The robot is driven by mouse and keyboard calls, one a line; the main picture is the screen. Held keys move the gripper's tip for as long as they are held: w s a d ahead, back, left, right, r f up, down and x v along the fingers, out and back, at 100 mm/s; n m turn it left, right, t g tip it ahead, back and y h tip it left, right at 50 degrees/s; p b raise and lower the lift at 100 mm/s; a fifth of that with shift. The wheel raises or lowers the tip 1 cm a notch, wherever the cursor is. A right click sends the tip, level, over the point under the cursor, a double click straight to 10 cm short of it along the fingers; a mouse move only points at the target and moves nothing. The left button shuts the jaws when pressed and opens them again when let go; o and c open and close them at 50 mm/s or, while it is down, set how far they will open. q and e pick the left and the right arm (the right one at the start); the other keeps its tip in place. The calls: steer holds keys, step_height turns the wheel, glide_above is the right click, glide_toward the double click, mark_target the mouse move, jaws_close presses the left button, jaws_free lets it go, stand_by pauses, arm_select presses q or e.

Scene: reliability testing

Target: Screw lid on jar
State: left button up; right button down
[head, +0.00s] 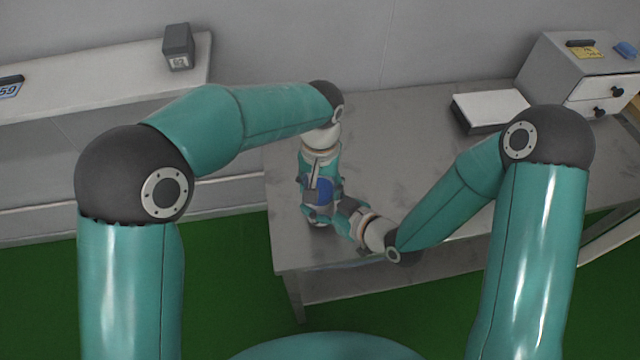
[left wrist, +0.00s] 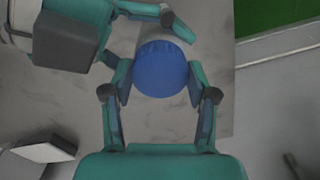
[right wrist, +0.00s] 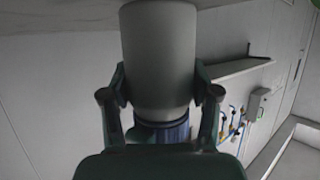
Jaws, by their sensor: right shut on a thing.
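A blue ribbed lid (head: 323,190) sits at the top of a pale grey jar. In the left wrist view the lid (left wrist: 160,68) is seen from above, between the fingers of my left gripper (left wrist: 160,88), which is open around it with its fingertips close to the rim. In the right wrist view the jar (right wrist: 159,60) appears upside down, with the lid (right wrist: 170,133) at its lower end. My right gripper (right wrist: 160,95) is shut on the jar's body from the side. Whether the lid is threaded on cannot be told. The head view mostly hides the jar.
The grey table (head: 420,120) has free room behind and right of the grippers. A white-topped dark box (head: 490,108) and a drawer cabinet (head: 575,75) stand at the right back. A white shelf (head: 110,85) with a small grey box (head: 178,46) is on the left.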

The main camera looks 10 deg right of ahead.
arm_select(q)
steer(key=c, duration=0.3)
steer(key=o, duration=1.3)
steer(key=shift+o, duration=0.2)
step_height(320, 180, up, 12)
steer(key=shift+w+f, duration=0.1)
